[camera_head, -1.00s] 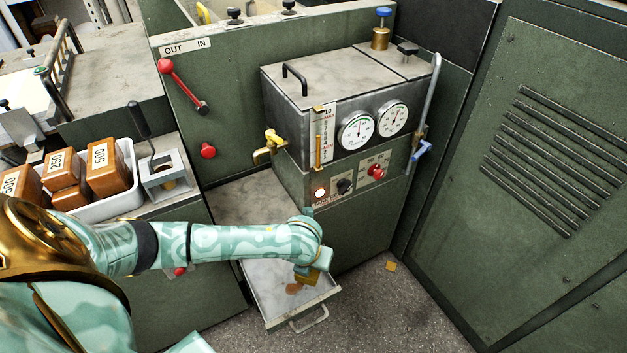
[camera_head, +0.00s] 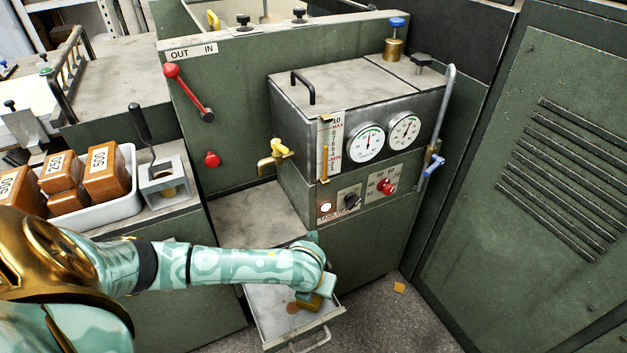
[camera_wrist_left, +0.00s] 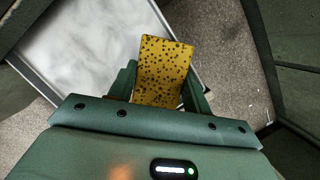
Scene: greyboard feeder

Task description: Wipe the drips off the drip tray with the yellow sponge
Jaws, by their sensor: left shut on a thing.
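The drip tray (camera_head: 268,322) is a pale, shallow drawer with a front handle, pulled out low below the machine. A brown drip spot (camera_head: 293,307) shows on it, beside the sponge. My left gripper (camera_head: 319,287) is shut on the yellow sponge (camera_head: 309,302), over the tray's right side. In the left wrist view the sponge (camera_wrist_left: 163,68) is yellow with dark pores, between the fingers (camera_wrist_left: 158,88), and the tray (camera_wrist_left: 85,45) lies to its left. I cannot tell whether the sponge touches the tray. The arm hides part of the tray. My right gripper is not in view.
The metal box with gauges (camera_head: 300,97) and a brass tap (camera_head: 275,153) stands above and behind the tray. A small orange-brown square (camera_head: 399,287) lies on the floor, right of the tray.

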